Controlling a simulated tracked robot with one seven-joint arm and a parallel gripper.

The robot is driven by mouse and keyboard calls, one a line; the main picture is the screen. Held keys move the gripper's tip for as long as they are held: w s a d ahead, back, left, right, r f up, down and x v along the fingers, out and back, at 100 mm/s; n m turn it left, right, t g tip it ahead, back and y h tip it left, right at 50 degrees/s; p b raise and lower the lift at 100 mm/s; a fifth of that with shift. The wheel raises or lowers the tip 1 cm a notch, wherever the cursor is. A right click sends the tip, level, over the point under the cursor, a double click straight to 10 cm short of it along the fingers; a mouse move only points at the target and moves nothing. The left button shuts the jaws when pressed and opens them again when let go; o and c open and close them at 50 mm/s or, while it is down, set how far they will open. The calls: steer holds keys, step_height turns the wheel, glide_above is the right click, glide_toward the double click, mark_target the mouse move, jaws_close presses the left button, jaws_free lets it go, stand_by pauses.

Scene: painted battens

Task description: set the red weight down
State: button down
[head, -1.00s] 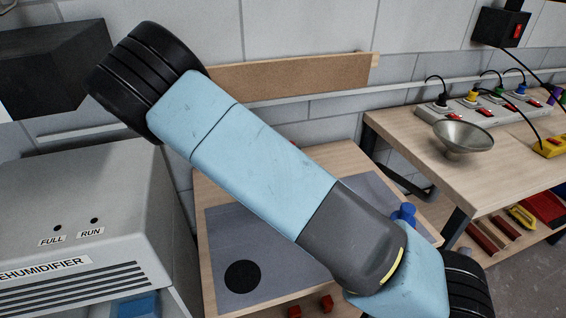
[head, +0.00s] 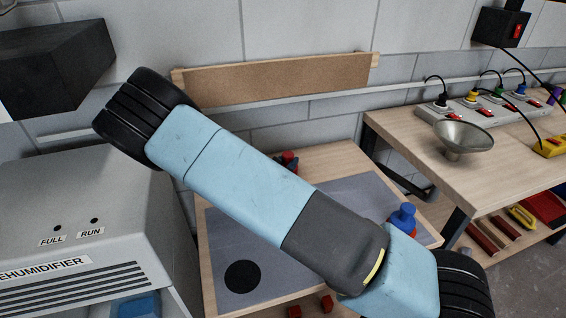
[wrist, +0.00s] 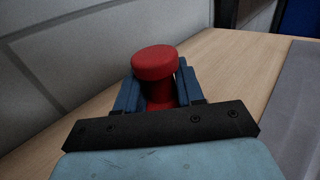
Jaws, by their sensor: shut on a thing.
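The red weight (wrist: 155,64), with a wide round head on a narrower neck, is between the two blue fingers of my gripper (wrist: 157,92) in the wrist view. The gripper is shut on its neck. Its lower end is hidden by the gripper, so I cannot tell whether it touches the wood. In the head view a bit of red (head: 289,158) shows just above my arm, over the back of the wooden table (head: 340,156). A grey mat (head: 345,190) with a black disc (head: 242,276) lies on the table, partly hidden by my arm.
A blue weight (head: 403,217) stands at the mat's right side. Small red blocks (head: 327,303) lie at the table's front. A dehumidifier (head: 75,225) stands left. A bench (head: 400,130) with a metal bowl (head: 463,137) stands right. The wall is close behind the table.

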steer(key=c, duration=0.7)
jaws_free()
steer(key=v, duration=1.2)
steer(key=shift+r, duration=0.1)
